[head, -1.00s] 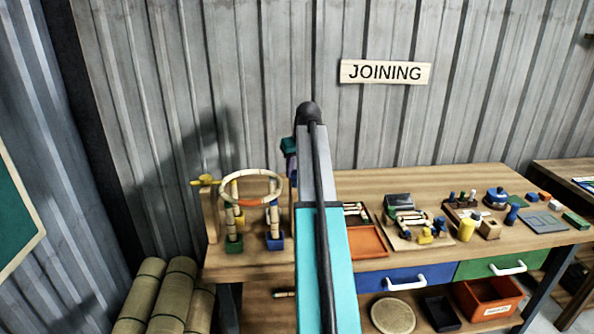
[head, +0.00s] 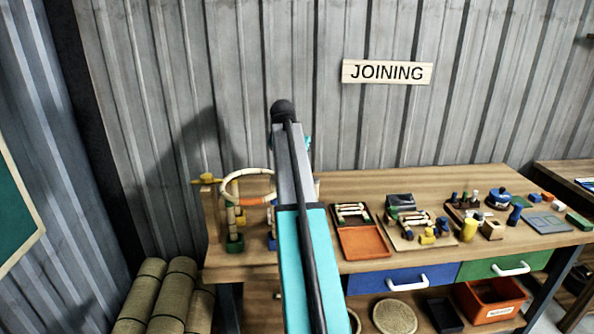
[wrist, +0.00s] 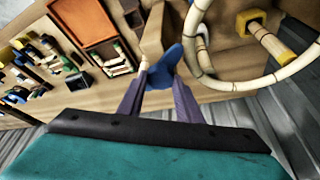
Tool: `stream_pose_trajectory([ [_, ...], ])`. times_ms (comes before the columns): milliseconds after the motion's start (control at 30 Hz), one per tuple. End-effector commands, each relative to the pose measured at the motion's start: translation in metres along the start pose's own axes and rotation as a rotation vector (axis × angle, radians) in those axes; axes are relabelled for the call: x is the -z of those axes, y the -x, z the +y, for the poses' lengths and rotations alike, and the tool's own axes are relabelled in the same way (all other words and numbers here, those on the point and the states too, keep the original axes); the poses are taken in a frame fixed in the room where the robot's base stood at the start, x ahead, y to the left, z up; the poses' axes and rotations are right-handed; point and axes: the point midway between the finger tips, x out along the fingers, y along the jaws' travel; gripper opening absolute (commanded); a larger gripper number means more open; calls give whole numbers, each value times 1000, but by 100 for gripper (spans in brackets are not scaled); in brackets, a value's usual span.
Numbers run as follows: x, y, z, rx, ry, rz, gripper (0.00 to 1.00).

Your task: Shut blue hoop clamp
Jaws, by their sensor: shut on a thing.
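The blue hoop clamp (wrist: 166,60) shows in the wrist view as a blue rounded piece beside a wooden post (wrist: 152,35) and the hoop. My gripper (wrist: 160,84) has its two fingers shut on this blue piece; whether the clamp is open or closed on the hoop I cannot tell. The pale rattan hoop (wrist: 203,62) fills the upper right of the wrist view. In the head view the hoop (head: 232,180) stands at the left of the bench with its right side behind my arm. My gripper and the blue clamp are hidden there.
A yellow clamp (head: 206,179) sits on the post left of the hoop. Upright sticks stand in a green block (head: 235,244) and a blue block (head: 272,242) below. An orange tray (head: 362,242) and several small parts lie to the right. A metal wall (head: 240,70) stands behind.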

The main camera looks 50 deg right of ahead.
Motion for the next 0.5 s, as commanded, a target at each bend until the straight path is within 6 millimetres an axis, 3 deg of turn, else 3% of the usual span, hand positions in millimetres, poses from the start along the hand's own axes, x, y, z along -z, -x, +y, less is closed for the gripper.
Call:
stream_pose_trajectory([
  [500, 5, -1, -4, -174, -419, 5, 9],
])
